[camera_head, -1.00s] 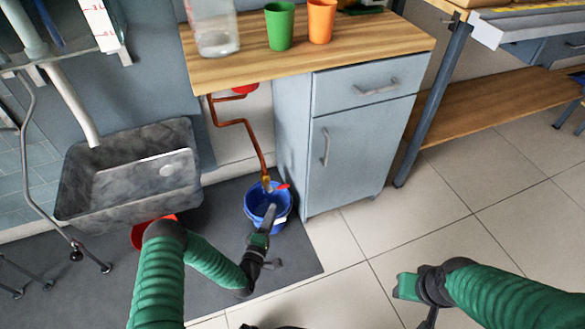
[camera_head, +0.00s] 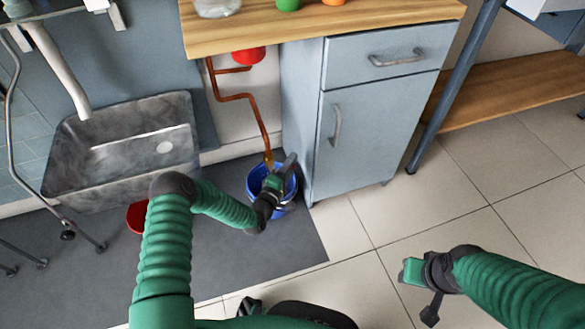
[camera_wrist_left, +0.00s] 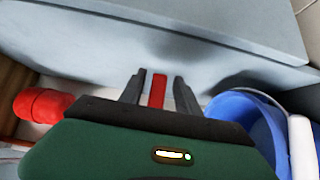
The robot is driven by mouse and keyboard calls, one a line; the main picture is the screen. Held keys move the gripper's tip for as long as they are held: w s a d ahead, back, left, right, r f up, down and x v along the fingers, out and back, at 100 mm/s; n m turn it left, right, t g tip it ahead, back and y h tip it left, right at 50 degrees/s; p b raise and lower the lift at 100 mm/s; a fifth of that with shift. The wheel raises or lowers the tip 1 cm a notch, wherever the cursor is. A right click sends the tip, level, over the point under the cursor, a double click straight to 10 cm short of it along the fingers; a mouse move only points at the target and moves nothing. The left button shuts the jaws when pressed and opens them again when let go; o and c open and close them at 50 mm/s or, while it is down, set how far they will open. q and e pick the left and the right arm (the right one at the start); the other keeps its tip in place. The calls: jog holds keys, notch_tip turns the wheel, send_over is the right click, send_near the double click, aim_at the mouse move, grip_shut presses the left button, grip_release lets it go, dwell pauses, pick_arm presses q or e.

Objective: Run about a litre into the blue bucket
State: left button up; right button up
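The blue bucket (camera_head: 257,178) stands on the dark mat below the copper pipe (camera_head: 262,130); my left gripper partly covers it. The tap end of the pipe (camera_head: 269,160) is just above the bucket. My left gripper (camera_head: 290,161) is over the bucket beside the tap. In the left wrist view a red lever (camera_wrist_left: 157,90) lies between the two fingers (camera_wrist_left: 159,92), with narrow gaps showing on both sides. The bucket rim also shows in this view (camera_wrist_left: 245,112). My right gripper (camera_head: 410,271) is over the tiles, away from everything.
A grey cabinet (camera_head: 375,130) stands close to the right of the bucket. A wooden counter (camera_head: 330,22) overhangs the pipe, with a red fitting (camera_head: 248,55) under it. A grey sink (camera_head: 120,150) is at left, with a red container (camera_head: 137,215) below. Tiles at right are clear.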

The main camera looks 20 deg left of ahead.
pick_arm(q)
jog(key=shift+w+d+r, duration=0.1)
jog(key=shift+w+d, duration=0.05)
jog(key=shift+w, duration=0.4)
grip_shut()
jog(key=shift+s, duration=0.1)
dwell(0.9)
